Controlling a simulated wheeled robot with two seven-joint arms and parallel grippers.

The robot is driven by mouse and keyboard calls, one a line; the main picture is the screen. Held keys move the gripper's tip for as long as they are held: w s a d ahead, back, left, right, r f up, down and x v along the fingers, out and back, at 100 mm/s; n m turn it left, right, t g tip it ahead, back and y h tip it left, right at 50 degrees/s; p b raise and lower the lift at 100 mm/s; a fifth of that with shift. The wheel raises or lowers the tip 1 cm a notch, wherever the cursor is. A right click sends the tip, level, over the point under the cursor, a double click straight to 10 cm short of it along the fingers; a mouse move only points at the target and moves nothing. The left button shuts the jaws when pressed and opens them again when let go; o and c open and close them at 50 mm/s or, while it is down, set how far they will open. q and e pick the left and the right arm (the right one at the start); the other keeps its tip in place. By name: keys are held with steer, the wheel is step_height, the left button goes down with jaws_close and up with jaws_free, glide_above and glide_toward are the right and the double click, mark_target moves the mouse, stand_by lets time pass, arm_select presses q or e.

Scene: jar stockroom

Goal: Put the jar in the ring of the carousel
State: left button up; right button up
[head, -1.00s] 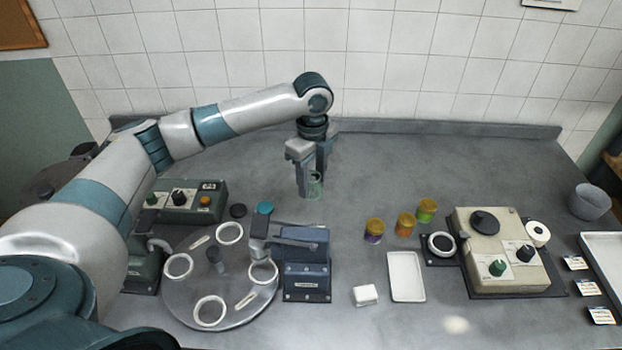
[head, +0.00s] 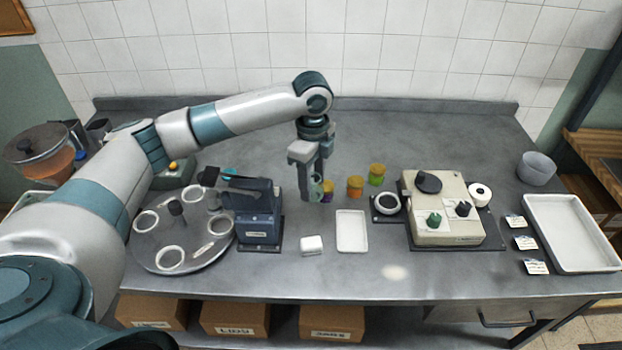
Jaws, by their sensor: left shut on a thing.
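My left gripper (head: 312,190) is shut on a clear greenish jar (head: 317,187), which hangs upright between the fingers above the bench, partly hidden by them. The carousel (head: 198,253) is a round grey disc at the left of the bench. It carries several white rings: one at the back (head: 193,196), one at the left (head: 146,221), one at the front (head: 171,260) and one at the right (head: 220,225). The rings look empty. The gripper is well to the right of the carousel and farther back. My right gripper is not in view.
A dark blue device (head: 259,215) stands at the carousel's right edge, its arm reaching over it. Colored lidded jars (head: 355,187), a white block (head: 312,245), a white tray (head: 352,231) and a beige control box (head: 445,210) are to the right. Boxes (head: 235,319) sit under the bench.

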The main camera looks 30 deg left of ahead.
arm_select(q)
steer(key=shift+s+d+f+n+b, duration=0.3)
steer(key=shift+s+d+n, duration=0.2)
steer(key=shift+d, duration=0.1)
steer(key=s+d+f+n+b, duration=0.3)
steer(key=s+n+b, duration=0.3)
steer(key=n, duration=0.2)
steer(key=s+d+f+n+b, duration=0.4)
steer(key=s+n+b, duration=0.2)
steer(key=n, duration=0.3)
steer(key=shift+s+f, duration=0.25)
steer(key=shift+s, duration=0.5)
steer(key=shift+a, duration=0.1)
